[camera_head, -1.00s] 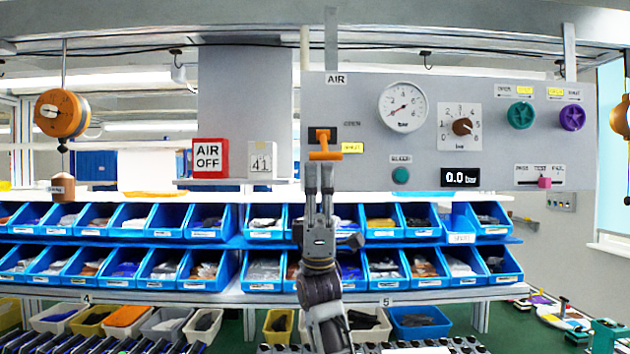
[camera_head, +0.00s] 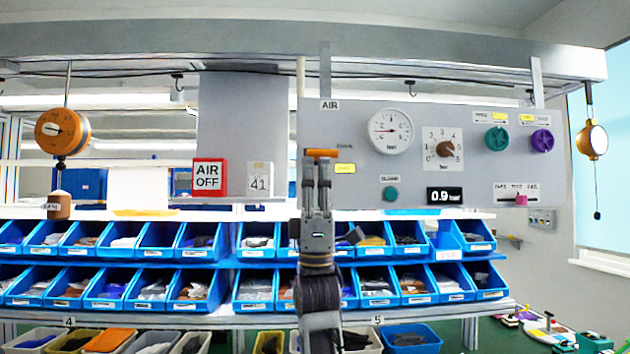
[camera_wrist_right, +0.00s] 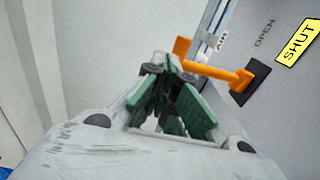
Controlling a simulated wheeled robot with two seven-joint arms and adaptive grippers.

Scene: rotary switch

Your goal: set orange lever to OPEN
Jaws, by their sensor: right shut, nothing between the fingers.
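The orange lever (camera_head: 321,153) sits on the grey panel at the left, its crossbar about level with the OPEN label (camera_head: 345,146) and above the yellow SHUT label (camera_head: 345,168). In the wrist view the lever (camera_wrist_right: 215,70) sticks out from a black plate (camera_wrist_right: 250,84). My right gripper (camera_head: 317,166) points up directly below the crossbar in the head view, shut and empty. In the wrist view its green-padded fingertips (camera_wrist_right: 166,64) are close to the lever's outer end; whether they touch cannot be told. My gripper hides the lever's base in the head view. My left gripper is out of view.
The panel (camera_head: 470,175) also bears a round gauge (camera_head: 389,131), a brown knob (camera_head: 445,149), a green button (camera_head: 390,194) and a display (camera_head: 444,196) reading about 0.9 bar. An AIR OFF sign (camera_head: 209,177) stands left of my gripper. Blue bins (camera_head: 205,240) fill the shelves below.

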